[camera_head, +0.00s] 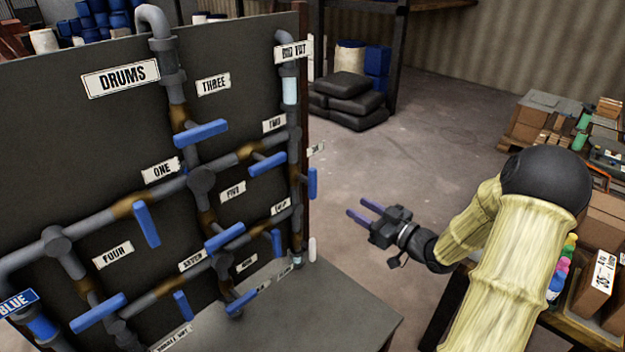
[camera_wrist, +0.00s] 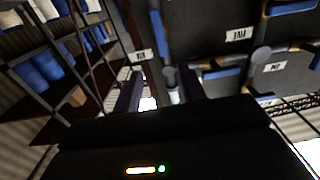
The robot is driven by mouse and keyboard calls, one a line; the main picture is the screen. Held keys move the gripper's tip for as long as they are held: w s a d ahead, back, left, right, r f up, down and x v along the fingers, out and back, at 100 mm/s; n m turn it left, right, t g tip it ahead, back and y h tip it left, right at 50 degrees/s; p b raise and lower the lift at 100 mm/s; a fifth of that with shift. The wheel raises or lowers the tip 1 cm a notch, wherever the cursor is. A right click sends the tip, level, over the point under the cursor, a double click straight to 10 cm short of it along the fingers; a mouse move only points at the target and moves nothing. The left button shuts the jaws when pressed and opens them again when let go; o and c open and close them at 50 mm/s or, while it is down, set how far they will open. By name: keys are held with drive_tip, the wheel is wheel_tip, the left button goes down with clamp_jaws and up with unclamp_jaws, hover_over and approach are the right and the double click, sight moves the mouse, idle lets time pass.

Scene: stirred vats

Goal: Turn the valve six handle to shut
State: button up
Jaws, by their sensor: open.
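The valve six handle (camera_head: 312,184) is a blue lever at the right edge of the dark pipe board. It points straight up and down, beside the right-hand vertical pipe. A small edge-on label (camera_head: 316,149) above it seems to read SIX. My gripper (camera_head: 360,211) is to the right of and a little below this handle, apart from it. Its two dark fingers are spread with nothing between them. In the wrist view, a blue lever (camera_wrist: 160,34) near a small white label shows beyond the fingers; I cannot tell for certain that it is valve six.
The board (camera_head: 110,130) carries grey pipes and several other blue levers, including the valve two handle (camera_head: 268,165) close by on the left. A grey bench top (camera_head: 320,310) lies below. Black sacks (camera_head: 345,100) lie behind on open floor. Boxes and bottles (camera_head: 560,270) stand at right.

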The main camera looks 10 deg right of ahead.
sight(315, 183)
drive_tip(key=p+x, duration=0.5)
drive_tip(key=x, duration=1.2)
drive_tip(key=shift+w+a, duration=0.2)
drive_tip(key=shift+c, duration=0.2)
clamp_jaws()
